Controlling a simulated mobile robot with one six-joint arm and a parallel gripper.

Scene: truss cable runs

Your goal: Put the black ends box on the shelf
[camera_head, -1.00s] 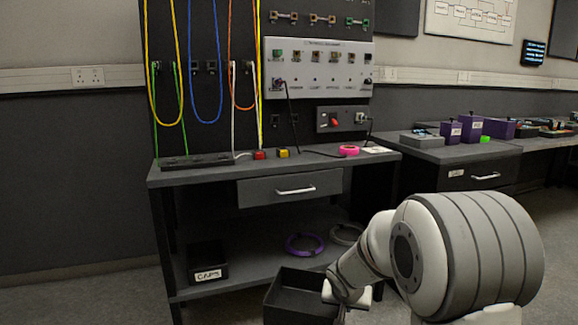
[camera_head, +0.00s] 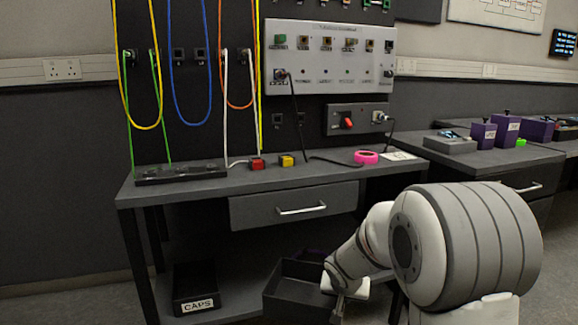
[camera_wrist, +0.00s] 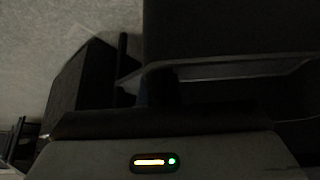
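The black ends box (camera_head: 290,303) is an open-topped dark box at the bottom middle of the head view, in front of the low shelf. My gripper (camera_head: 340,288) is at its right wall and shut on it; the fingertips are partly hidden. The box looks roughly level, and its label is not visible. The shelf (camera_head: 240,288) is the grey board under the workbench. In the dim wrist view a dark box wall (camera_wrist: 220,70) fills the upper right, close to the camera.
A black box labelled CAPS (camera_head: 194,290) stands at the shelf's left end. Shelf room shows between it and the held box. The workbench (camera_head: 200,190) with its drawer (camera_head: 295,205) overhangs the shelf. A bench leg (camera_head: 138,265) stands at the left.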

